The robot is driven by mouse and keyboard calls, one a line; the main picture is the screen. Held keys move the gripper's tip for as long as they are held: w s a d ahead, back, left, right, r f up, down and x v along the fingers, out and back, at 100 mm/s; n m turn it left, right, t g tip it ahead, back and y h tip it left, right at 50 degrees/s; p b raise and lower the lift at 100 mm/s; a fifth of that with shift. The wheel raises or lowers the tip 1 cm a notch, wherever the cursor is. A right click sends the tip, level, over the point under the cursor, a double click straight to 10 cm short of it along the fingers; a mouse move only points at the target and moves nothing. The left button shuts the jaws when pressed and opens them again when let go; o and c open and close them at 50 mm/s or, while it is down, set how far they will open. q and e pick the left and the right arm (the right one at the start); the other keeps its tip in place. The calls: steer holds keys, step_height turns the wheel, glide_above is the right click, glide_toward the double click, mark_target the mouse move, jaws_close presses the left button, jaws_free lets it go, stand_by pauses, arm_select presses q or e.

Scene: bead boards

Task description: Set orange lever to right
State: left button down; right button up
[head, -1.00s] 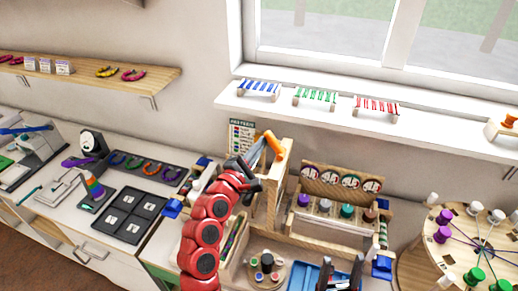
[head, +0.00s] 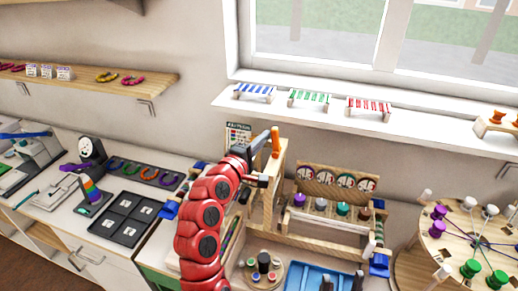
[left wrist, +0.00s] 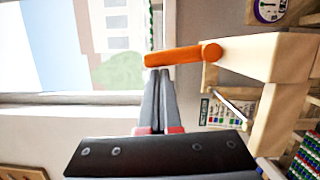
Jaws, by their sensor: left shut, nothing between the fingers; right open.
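The orange lever (head: 276,141) stands about upright at the top of a light wooden frame (head: 283,160). In the left wrist view the lever (left wrist: 180,56) runs from its round pivot at the wooden post to a free end at the left. My left gripper (head: 272,133) is shut and empty, its tips at the lever's left side in the head view. In the left wrist view its fingertips (left wrist: 158,72) are right at the lever near the free end; whether they touch is unclear. My right gripper (head: 342,281) is open at the bottom edge, mostly cut off.
A wooden rack with dials (head: 337,179) and colored knobs stands right of the frame. A blue tray (head: 310,278) lies in front. A round peg board (head: 425,262) is at the right. A black tray (head: 124,218) is at the left. The window sill (head: 300,112) runs behind.

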mark_target(276, 136)
arm_select(q)
steer(key=d+m+b, duration=0.2)
steer(key=m, duration=0.1)
steer(key=shift+r+m+g, duration=0.1)
steer(key=shift+m+g, duration=0.2)
steer(key=shift+s+d+r+m+y+b, duration=0.2)
steer(key=shift+s+d+m+y+b, duration=0.2)
steer(key=shift+m+b, duration=0.4)
steer(key=shift+s+d+m+y+b, duration=0.15)
steer(key=shift+d+m+y+b, duration=0.25)
steer(key=shift+d+m+b, duration=0.65)
steer(key=shift+a+g, duration=0.2)
steer(key=shift+g, duration=0.1)
